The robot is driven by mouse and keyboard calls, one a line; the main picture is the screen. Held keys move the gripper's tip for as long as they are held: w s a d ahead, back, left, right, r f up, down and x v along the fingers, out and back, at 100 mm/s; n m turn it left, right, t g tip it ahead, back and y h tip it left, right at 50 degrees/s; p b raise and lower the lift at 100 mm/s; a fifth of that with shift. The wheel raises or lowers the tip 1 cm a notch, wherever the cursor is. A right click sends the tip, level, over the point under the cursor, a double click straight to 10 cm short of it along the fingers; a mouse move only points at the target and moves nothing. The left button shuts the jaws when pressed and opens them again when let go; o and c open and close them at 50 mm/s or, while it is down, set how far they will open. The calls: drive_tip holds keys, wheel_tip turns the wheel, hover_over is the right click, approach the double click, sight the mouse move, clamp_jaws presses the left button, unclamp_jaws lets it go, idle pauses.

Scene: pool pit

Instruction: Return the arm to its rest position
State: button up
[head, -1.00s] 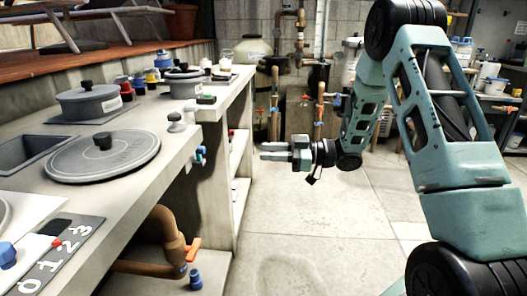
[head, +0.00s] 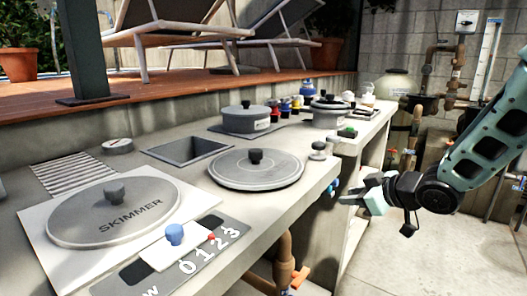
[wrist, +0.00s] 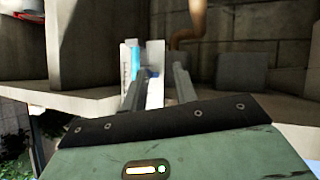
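My gripper (head: 354,191) is at the right in the head view, held out level beside the front edge of the grey counter (head: 262,218). Its fingers point left toward the counter. My teal arm runs up and out of the right of the head view.
The counter holds a skimmer lid (head: 115,212), a round grey lid (head: 256,172), a sink (head: 187,149) and pots (head: 246,121). Brown pipes (head: 284,262) run below it. Pipes and a tank (head: 396,84) stand at the back wall.

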drive_tip(key=s+a+f+m+g+h, duration=0.1)
drive_tip(key=s+a+g+h, duration=0.15)
drive_tip(key=s, duration=0.85)
drive_tip(key=s+a+g+h, duration=0.1)
drive_tip(key=s+a+g, duration=0.25)
drive_tip(key=s, duration=0.75)
drive_tip(key=s+a+f+m+g+h, duration=0.1)
drive_tip(key=s+a+g+h, duration=0.15)
drive_tip(key=s, duration=0.85)
wheel_tip(320, 180, up, 24)
drive_tip(key=s+g+p, duration=0.1)
drive_tip(key=p, duration=2.2)
drive_tip(key=shift+s+d+r+p, duration=0.15)
drive_tip(key=shift+s+d+p, duration=0.1)
drive_tip(key=shift+p, duration=0.15)
